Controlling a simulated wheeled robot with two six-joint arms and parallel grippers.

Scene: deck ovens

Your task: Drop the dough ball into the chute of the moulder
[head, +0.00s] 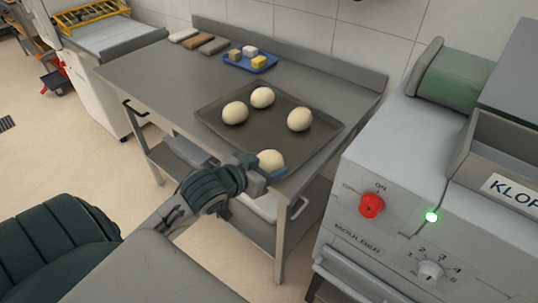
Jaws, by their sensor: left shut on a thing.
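My left gripper (268,174) is shut on a pale round dough ball (270,160) at the near edge of the table, by the near corner of the dark tray (262,141). I cannot tell whether the ball is lifted off the tray. Three more dough balls sit on the tray: one at the left (235,113), one at the back (262,97) and one at the right (299,119). The moulder (365,170) stands at the right. A grey open-topped box, maybe its chute (490,150), shows at the right edge. My right gripper is not in view.
The steel table (150,75) carries a blue tray (238,64) with small blocks, and several flat bars (198,42) at the back. The moulder front has a red switch (371,206), a lit green lamp (432,216) and a dial (430,271).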

